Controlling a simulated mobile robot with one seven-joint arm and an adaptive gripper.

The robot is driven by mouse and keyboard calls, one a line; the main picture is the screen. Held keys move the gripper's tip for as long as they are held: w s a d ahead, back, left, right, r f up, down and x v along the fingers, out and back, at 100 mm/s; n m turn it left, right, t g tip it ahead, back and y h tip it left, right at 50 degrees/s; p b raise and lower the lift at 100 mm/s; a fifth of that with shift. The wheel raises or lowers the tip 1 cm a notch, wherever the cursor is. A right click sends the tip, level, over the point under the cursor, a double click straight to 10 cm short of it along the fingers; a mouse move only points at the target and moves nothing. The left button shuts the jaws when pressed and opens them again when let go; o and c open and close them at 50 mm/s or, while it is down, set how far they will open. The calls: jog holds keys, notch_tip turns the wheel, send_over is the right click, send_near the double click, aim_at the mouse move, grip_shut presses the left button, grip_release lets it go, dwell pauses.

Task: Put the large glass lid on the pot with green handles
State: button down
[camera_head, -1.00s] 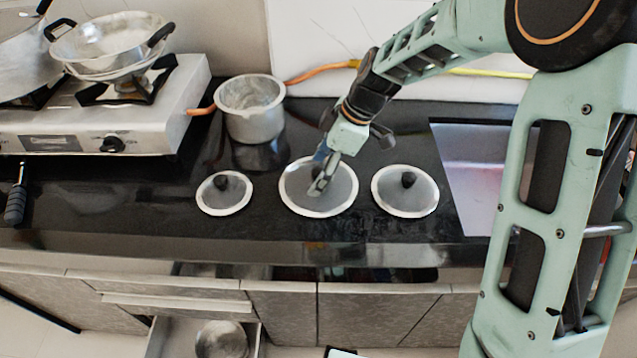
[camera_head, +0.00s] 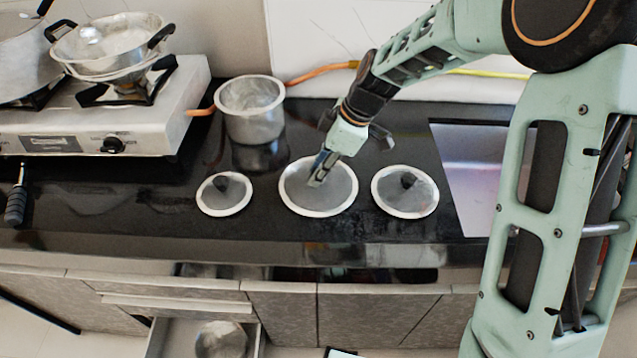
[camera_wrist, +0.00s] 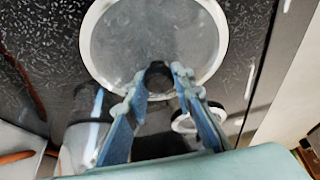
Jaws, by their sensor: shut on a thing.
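The large glass lid (camera_head: 335,197), a round translucent disc with a pale rim, lies on the black counter, the middle one of three lids. My gripper (camera_head: 318,178) comes down over its centre. In the wrist view, my gripper (camera_wrist: 159,80) has its blue fingers shut on the dark knob (camera_wrist: 157,73) of this lid (camera_wrist: 150,35). The lid looks flat on the counter. I see no green handles on any pot. A pan with black handles (camera_head: 108,45) sits on the stove at the left.
A smaller lid (camera_head: 224,205) lies to the left and another lid (camera_head: 404,203) to the right, both close by. A grey pot (camera_head: 250,125) stands behind. The stove (camera_head: 60,125) is at the left. A sink (camera_head: 465,190) is at the right.

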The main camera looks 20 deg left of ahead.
jog(key=shift+s+d+f, duration=0.1)
jog(key=shift+s+f, duration=0.1)
jog(key=shift+s, duration=0.05)
